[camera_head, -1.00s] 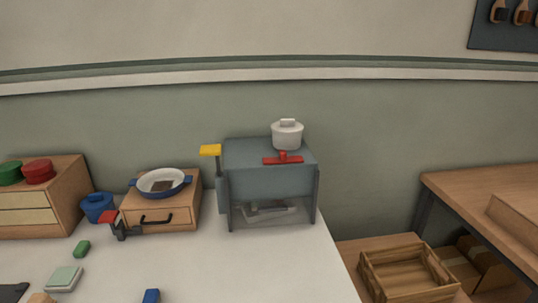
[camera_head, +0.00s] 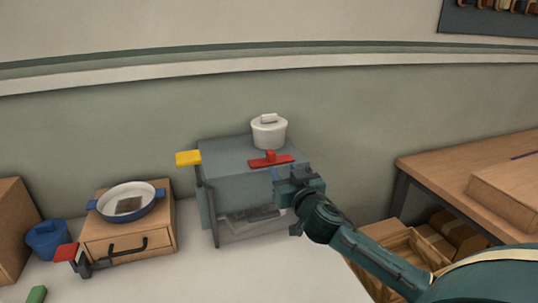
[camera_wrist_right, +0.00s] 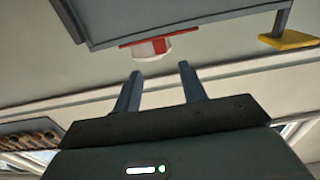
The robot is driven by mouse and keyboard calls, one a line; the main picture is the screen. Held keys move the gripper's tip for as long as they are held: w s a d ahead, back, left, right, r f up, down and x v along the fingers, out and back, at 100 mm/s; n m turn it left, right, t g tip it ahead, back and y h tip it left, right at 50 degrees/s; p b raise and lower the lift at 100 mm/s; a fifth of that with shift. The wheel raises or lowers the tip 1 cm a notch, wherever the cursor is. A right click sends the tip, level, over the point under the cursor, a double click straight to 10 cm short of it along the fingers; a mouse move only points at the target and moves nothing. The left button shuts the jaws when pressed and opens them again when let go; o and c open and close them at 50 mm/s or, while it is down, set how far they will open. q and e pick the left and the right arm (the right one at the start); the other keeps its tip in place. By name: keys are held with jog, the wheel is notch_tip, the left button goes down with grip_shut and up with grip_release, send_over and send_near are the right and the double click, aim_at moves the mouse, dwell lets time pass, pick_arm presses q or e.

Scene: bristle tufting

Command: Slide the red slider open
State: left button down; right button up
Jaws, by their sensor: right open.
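The red slider (camera_head: 271,159), a flat bar with a raised knob, lies on the top of the grey box (camera_head: 235,180), near its front edge. In the wrist view the red slider (camera_wrist_right: 132,43) shows at the edge of the grey box, partly overlapping the white pot. My right gripper (camera_head: 284,173) is at the box's right front, just below and right of the slider. Its two fingers (camera_wrist_right: 160,78) are apart with nothing between them, and a gap separates them from the slider. My left gripper is out of view.
A white lidded pot (camera_head: 268,131) stands on the box behind the slider. A yellow handle (camera_head: 188,158) sticks out at the box's left. A wooden drawer unit (camera_head: 128,240) with a blue pan (camera_head: 126,200) stands further left. A wooden table (camera_head: 480,165) is at right.

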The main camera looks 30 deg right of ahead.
aim_at(273, 156)
jog(key=p+x, duration=0.1)
jog(key=x, duration=0.8)
jog(key=shift+w+a, duration=0.1)
jog(key=shift+w, duration=0.1)
jog(key=shift+f, duration=0.1)
grip_shut()
